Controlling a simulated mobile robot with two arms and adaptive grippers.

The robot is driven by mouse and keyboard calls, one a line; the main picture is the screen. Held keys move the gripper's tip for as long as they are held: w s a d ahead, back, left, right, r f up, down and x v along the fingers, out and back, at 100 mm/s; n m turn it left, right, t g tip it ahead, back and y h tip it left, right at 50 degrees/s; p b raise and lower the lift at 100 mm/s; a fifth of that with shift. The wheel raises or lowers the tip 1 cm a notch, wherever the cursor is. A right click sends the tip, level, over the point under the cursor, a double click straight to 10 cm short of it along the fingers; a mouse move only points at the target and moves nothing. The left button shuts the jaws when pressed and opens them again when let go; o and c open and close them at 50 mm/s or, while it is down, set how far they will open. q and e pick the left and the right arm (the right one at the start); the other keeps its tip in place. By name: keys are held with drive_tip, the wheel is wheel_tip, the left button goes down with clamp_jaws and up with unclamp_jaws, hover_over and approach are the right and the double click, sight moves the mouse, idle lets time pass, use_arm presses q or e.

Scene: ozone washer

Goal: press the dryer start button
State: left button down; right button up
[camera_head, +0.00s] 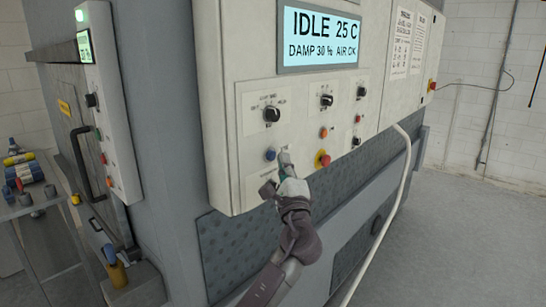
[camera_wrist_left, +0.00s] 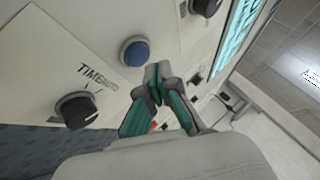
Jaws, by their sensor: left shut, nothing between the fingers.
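A light control panel on a large grey machine carries a display (camera_head: 320,38) reading "IDLE 25 C". A blue button (camera_head: 270,154) is low on the panel; it also shows in the left wrist view (camera_wrist_left: 134,51). No readable label names a dryer start button. My left gripper (camera_head: 285,152) is shut and empty, its tips just right of the blue button. In the left wrist view its closed tips (camera_wrist_left: 156,74) are close to the panel beside that button; I cannot tell whether they touch the panel. My right gripper is not in view.
A red emergency-stop-like button (camera_head: 323,159) is right of my gripper. Black knobs (camera_head: 271,114) and orange buttons (camera_head: 323,132) are nearby. A white hose (camera_head: 393,199) runs down the front. A second panel (camera_head: 110,120) and cart (camera_head: 35,207) are left. Floor at right is clear.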

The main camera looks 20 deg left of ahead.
use_arm(q)
drive_tip(key=shift+a, duration=0.15)
drive_tip(key=shift+w+a, duration=0.15)
drive_tip(key=shift+a, duration=0.15)
drive_tip(key=shift+w+a, duration=0.15)
drive_tip(key=shift+a, duration=0.3)
idle(0.8)
drive_tip(key=shift+d, duration=0.1)
drive_tip(key=shift+s+d+b, duration=0.35)
drive_tip(key=shift+d+b, duration=0.05)
drive_tip(key=shift+d, duration=0.35)
drive_tip(key=d, duration=0.1)
drive_tip(key=s+d, duration=0.1)
drive_tip(key=d, duration=0.2)
drive_tip(key=shift+s+d+b, duration=0.35)
drive_tip(key=shift+d+b, duration=0.05)
idle(0.6)
